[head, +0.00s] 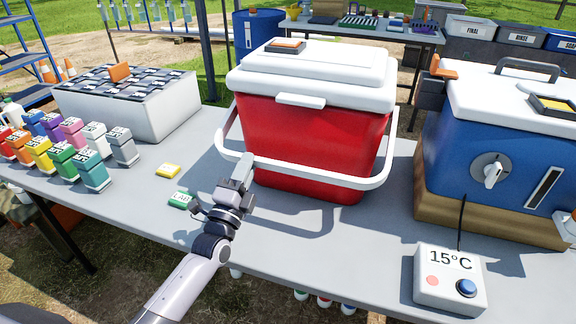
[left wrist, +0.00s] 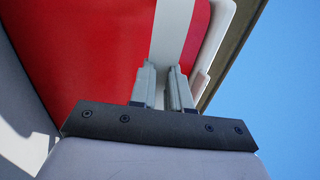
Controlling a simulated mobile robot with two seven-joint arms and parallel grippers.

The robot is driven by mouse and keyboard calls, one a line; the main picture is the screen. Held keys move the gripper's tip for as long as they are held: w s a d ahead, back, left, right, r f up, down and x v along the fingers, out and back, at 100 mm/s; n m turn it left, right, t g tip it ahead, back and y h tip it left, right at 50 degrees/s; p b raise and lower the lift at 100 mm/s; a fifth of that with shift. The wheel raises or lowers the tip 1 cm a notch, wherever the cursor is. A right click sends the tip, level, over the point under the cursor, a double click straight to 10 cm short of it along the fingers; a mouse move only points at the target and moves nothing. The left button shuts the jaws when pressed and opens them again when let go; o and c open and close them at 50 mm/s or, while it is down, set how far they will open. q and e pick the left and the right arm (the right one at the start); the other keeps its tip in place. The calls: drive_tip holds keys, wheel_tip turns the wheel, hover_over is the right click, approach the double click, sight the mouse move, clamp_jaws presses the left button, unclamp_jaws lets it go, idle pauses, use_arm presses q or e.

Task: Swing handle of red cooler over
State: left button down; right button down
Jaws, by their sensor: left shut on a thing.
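The red cooler (head: 310,142) stands on the grey table with its white lid (head: 315,75) closed. Its white handle (head: 318,178) hangs down across the front of the red body, a little above the tabletop. My left gripper (head: 243,170) is at the left part of the handle's front bar. In the left wrist view the gripper's fingers (left wrist: 164,88) are shut on the white handle (left wrist: 174,28), with the red cooler body (left wrist: 85,50) behind. The exact contact is partly hidden by the fingers. My right gripper is not in view.
A blue cooler (head: 490,150) stands at the right, with a 15°C control box (head: 450,275) in front. Colored bottles (head: 92,170) and a white rack box (head: 130,105) are at the left. A yellow block (head: 168,171) and a green LAB block (head: 181,199) lie near my left gripper.

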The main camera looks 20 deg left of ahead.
use_arm(q)
wheel_tip(320, 180, up, 10)
drive_tip(key=s+g+p, duration=0.1)
drive_tip(key=p, duration=0.7)
drive_tip(key=shift+s+r+g+p, duration=0.2)
drive_tip(key=shift+g+p, duration=0.15)
drive_tip(key=shift+g, duration=0.05)
